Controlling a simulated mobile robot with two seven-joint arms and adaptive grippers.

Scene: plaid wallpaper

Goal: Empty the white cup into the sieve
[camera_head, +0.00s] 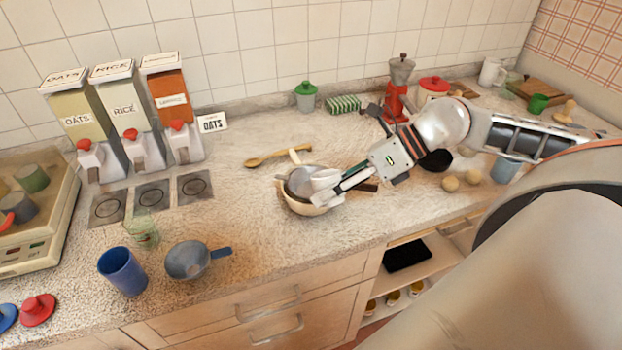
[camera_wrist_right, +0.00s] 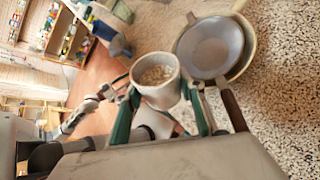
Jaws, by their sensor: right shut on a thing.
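My right gripper (camera_head: 334,190) is shut on the white cup (camera_head: 322,180). In the right wrist view the white cup (camera_wrist_right: 158,98) is between the green-edged fingers (camera_wrist_right: 160,112), with pale grains (camera_wrist_right: 157,75) inside it. The grey sieve (camera_head: 298,182) sits in a cream bowl (camera_head: 302,208) on the counter. In the right wrist view the sieve (camera_wrist_right: 212,45) looks empty, and its dark brown handle points toward my gripper. The cup is close beside the sieve; the exact height and tilt are hard to tell. My left gripper is not in the head view.
A wooden spoon (camera_head: 275,156) lies behind the bowl. A blue-grey handled pan (camera_head: 188,260), a blue cup (camera_head: 122,270) and a clear glass (camera_head: 143,234) stand at front left. Dispensers (camera_head: 125,110) stand behind.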

